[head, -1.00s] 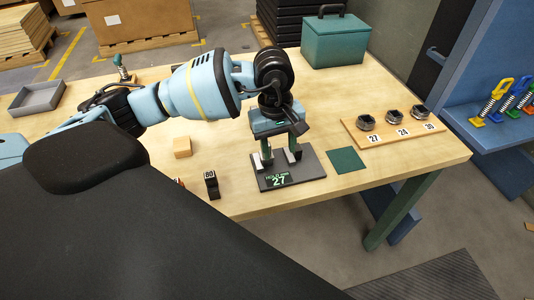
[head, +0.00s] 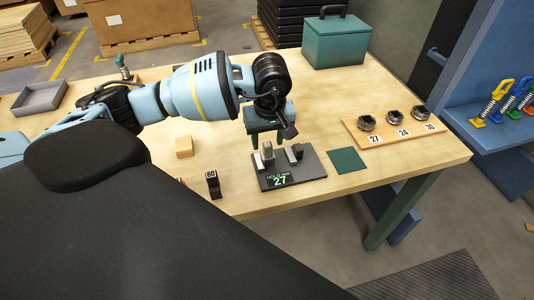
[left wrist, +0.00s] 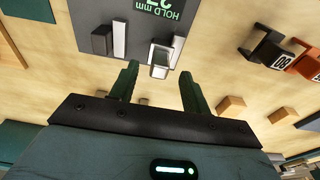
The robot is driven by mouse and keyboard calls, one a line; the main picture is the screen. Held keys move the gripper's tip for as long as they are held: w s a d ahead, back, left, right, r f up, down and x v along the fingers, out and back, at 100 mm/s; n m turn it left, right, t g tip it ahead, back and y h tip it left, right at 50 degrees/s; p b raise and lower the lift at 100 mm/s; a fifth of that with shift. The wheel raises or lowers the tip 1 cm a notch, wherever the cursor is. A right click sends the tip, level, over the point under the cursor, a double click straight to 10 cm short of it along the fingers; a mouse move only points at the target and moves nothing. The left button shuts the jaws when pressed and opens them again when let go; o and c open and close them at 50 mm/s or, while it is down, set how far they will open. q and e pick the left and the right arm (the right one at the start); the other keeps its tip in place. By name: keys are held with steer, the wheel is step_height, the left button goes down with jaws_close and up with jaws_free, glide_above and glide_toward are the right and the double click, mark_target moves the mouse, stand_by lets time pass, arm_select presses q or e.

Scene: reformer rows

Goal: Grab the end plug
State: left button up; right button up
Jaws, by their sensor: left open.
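I cannot tell which part is the end plug. My left gripper (head: 267,141) is open and empty, pointing down just above and behind a dark gauge stand (head: 310,168); its fingers also show in the left wrist view (left wrist: 158,72). The stand's display reads 27, with HOLD mm above it in the wrist view. Two short grey and dark blocks stand on it, a left one (head: 268,154) and a right one (head: 295,154). Three dark metal hex sockets sit on a wooden board (head: 352,128) labelled 27, 24 and 30. My right gripper is not in view.
A black piece marked 80 (head: 213,186) and an orange piece (left wrist: 307,66) stand left of the stand in the head view. A wooden block (head: 184,147), green mat (head: 347,161), grey tray (head: 40,98) and green toolbox (head: 336,42) share the table. The table's front edge is close.

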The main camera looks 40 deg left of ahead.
mark_target(268, 144)
arm_select(q)
steer(key=shift+w+a+f, duration=0.1)
steer(key=shift+f, duration=0.75)
steer(key=shift+w+a+f, duration=0.1)
steer(key=shift+f, duration=0.75)
jaws_close()
